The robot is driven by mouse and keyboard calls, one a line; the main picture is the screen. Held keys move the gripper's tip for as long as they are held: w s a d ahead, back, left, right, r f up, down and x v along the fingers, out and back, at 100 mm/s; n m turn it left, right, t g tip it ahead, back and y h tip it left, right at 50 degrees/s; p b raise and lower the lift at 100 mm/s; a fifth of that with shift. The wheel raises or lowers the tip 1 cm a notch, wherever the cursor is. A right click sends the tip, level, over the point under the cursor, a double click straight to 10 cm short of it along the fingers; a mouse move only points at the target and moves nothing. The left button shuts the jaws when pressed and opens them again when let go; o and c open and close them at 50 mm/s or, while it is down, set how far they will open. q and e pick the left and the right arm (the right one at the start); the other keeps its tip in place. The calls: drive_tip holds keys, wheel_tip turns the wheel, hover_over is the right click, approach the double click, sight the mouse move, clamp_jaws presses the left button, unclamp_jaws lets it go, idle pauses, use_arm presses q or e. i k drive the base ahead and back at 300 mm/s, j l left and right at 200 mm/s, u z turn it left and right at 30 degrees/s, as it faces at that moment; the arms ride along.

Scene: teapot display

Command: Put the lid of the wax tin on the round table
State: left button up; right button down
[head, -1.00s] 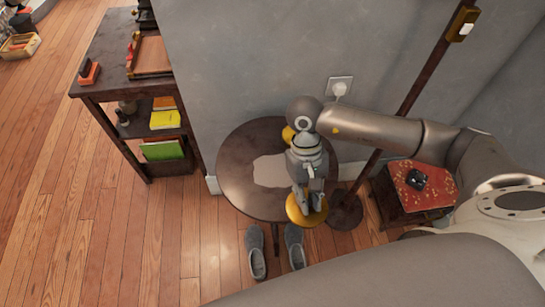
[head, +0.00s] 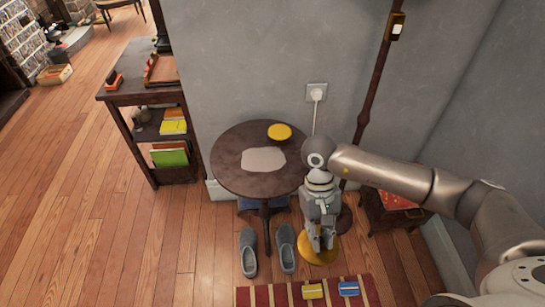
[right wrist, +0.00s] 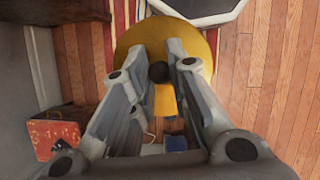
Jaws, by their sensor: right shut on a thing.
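My right gripper (head: 322,238) points down and is shut on a round golden lid (head: 318,252), which appears just right of the round table. In the right wrist view the lid (right wrist: 212,62) shows as a broad disc, with its dark knob (right wrist: 159,72) between the fingers. The dark round table (head: 232,178) has a pale irregular patch on top. A yellow disc, possibly the wax tin (head: 279,132), sits near its back right edge. The gripper and lid are apart from it in the picture. My left gripper is not in view.
Grey slippers (head: 249,252) stand on the floor before the table. A striped rug (head: 266,295) with small boxes lies in front. A pole (head: 375,90) and a low red-topped stool (head: 395,200) are at right. A dark shelf (head: 130,92) stands left. The tabletop's left part is clear.

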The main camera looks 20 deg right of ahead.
sight(240, 142)
drive_tip(key=i+j+z, duration=0.1)
drive_tip(key=z, duration=0.25)
drive_tip(key=i+j+z, duration=0.1)
drive_tip(key=z, duration=0.25)
drive_tip(key=j+z, duration=0.2)
drive_tip(key=z, duration=0.2)
drive_tip(key=i+j, duration=0.1)
drive_tip(key=j, duration=0.35)
drive_tip(key=i+j, duration=0.1)
drive_tip(key=j, duration=0.35)
drive_tip(key=i+j, duration=0.1)
drive_tip(key=j, duration=0.35)
drive_tip(key=i+j, duration=0.1)
drive_tip(key=j, duration=0.35)
drive_tip(key=i+j, duration=0.1)
drive_tip(key=j, duration=0.35)
drive_tip(key=i+j, duration=0.1)
drive_tip(key=j, duration=0.3)
drive_tip(key=i+j, duration=0.1)
drive_tip(key=j, duration=0.35)
